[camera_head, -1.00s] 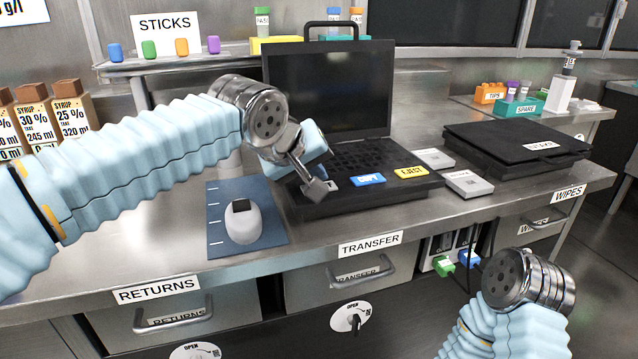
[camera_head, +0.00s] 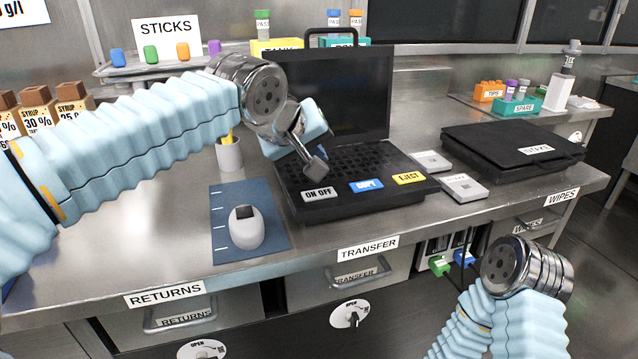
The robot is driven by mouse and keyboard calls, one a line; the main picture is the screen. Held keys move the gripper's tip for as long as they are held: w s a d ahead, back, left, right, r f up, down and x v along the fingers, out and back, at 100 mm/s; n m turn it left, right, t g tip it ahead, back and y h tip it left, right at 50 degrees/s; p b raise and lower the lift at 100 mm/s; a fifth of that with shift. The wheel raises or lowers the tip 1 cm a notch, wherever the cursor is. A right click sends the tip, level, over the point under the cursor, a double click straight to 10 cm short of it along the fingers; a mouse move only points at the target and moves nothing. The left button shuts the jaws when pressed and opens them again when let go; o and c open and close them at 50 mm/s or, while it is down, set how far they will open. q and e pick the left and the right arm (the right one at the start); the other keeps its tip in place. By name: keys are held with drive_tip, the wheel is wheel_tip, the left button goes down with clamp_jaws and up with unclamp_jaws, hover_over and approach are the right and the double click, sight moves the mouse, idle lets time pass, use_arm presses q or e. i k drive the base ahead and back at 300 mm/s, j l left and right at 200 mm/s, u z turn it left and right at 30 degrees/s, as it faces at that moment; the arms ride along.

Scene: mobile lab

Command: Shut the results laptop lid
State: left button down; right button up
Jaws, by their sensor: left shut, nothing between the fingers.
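A black laptop (camera_head: 347,80) stands open on the steel bench, its dark screen upright at the back. Its keyboard base carries ON OFF, blue COPY and yellow EJECT labels (camera_head: 408,178) along the front. My left gripper (camera_head: 317,167) is shut and empty, over the left part of the keyboard in front of the screen. I cannot tell whether its tips touch the keys. My left arm hides the lid's left edge. A flat, closed black case or laptop (camera_head: 515,148) with a small unclear label lies to the right. My right wrist is at the lower right; its fingers do not show.
A grey mouse (camera_head: 246,228) sits on a blue mat (camera_head: 268,248) left of the laptop. A cup (camera_head: 229,155) stands behind it. Two small pale boxes (camera_head: 464,187) lie right of the laptop. A shelf with coloured sticks and racks (camera_head: 345,41) stands behind the lid.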

sight(352, 86)
drive_tip(key=k+j, duration=0.75)
drive_tip(key=k, duration=0.1)
